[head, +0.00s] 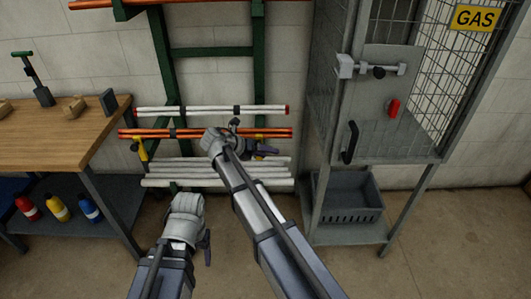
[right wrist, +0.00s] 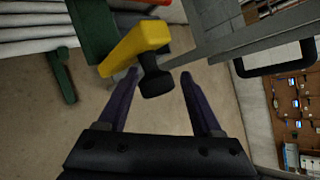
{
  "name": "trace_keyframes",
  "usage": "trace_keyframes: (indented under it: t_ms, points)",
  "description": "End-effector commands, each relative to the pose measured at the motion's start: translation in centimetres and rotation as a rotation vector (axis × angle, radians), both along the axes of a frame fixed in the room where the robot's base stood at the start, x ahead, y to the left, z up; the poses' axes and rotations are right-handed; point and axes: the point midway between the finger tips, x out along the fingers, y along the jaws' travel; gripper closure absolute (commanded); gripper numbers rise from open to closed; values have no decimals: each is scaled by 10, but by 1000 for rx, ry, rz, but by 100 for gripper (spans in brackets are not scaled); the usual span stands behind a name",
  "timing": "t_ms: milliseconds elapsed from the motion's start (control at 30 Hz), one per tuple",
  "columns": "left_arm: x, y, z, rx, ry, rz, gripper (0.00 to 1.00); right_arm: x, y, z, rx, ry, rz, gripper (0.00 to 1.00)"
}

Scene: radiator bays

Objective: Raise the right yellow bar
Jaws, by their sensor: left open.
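The right yellow bar (right wrist: 135,45) shows in the right wrist view, tilted, with a black knob (right wrist: 157,83) at its near end. It is attached by a green post (right wrist: 92,28). My right gripper (right wrist: 159,78) is open, its purple fingertips on either side of the knob, with visible gaps. In the head view my right gripper (head: 264,151) is at the rack's right side, and the right bar is hidden behind it. The left yellow bar (head: 140,149) shows at the rack's left. My left gripper (head: 207,245) is open and empty, low in front of the rack.
The green rack (head: 212,51) holds white pipes (head: 195,110), orange pipes (head: 262,132) and lower white pipes (head: 180,171). A wooden workbench (head: 50,130) stands left. A grey gas cage (head: 395,155) stands close right, with a dark crate (head: 348,197) below. The floor between is clear.

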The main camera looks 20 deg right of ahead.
Motion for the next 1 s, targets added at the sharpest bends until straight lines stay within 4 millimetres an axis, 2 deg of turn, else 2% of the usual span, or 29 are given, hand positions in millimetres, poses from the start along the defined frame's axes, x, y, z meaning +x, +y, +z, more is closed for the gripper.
trace_keyframes:
  t_ms: [267, 700, 1000]
  points:
    - [0, 0, 4, 0, 0, 0, 35, 0, 4, 3, 2, 0, 3, 33]
    - [0, 0, 42, 0, 0, 0, 35, -13, 54, 42, 1, 1, 2, 33]
    - [0, 0, 45, 0, 0, 0, 35, -15, 63, 45, 1, 0, 1, 33]
